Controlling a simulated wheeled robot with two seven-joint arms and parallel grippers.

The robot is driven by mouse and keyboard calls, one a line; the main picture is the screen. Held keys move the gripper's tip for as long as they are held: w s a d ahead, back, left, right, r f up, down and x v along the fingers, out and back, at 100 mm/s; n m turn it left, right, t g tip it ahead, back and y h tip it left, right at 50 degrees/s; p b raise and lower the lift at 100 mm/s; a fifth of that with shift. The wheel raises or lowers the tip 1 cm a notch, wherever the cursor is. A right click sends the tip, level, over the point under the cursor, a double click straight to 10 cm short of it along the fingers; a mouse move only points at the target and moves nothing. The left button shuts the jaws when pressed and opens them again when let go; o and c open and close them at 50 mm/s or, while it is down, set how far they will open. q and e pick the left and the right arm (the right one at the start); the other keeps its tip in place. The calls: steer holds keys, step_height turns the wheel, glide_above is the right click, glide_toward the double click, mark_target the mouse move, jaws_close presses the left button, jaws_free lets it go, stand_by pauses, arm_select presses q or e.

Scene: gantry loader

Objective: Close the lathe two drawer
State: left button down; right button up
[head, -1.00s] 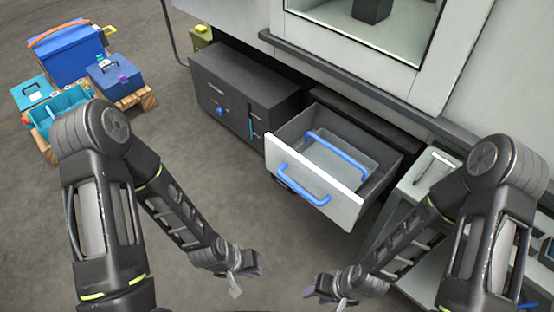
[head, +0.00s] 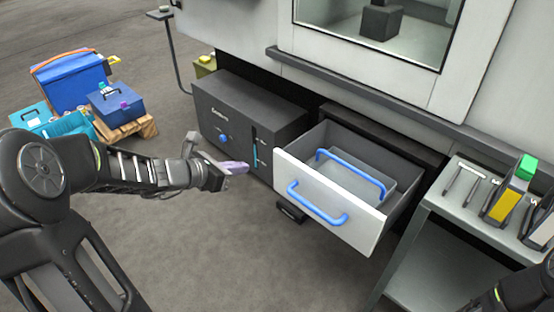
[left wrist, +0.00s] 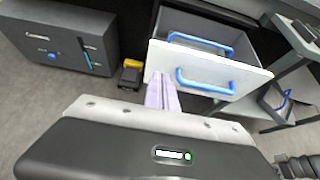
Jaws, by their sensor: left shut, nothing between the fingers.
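The lathe drawer (head: 329,207) stands open, pulled out from under the machine. It has a white front with a blue handle (head: 317,203), and a clear bin with its own blue handle (head: 350,172) sits inside. My left gripper (head: 240,168) is shut and empty, to the left of the drawer front and apart from it. In the left wrist view its pale purple fingers (left wrist: 161,94) point toward the drawer front (left wrist: 207,75), below and left of the handle (left wrist: 207,86). My right gripper is out of view; only a part of that arm shows at the lower right.
A dark box unit (head: 245,115) stands left of the drawer. A grey side table (head: 455,215) with tools and yellow and green items stands close at the right. Blue toolboxes (head: 73,80) sit on pallets at the far left. The floor before the drawer is clear.

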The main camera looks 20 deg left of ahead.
arm_select(q)
steer(key=b, duration=0.3)
glide_toward(281, 158)
step_height(281, 158, down, 3)
steer(key=w, duration=0.2)
steer(key=w+d, duration=0.1)
steer(key=shift+w+d, duration=0.25)
steer(key=shift+w, duration=0.15)
steer(key=shift+w+d, duration=0.25)
steer(key=shift+w, duration=0.4)
steer(key=shift+w, duration=0.1)
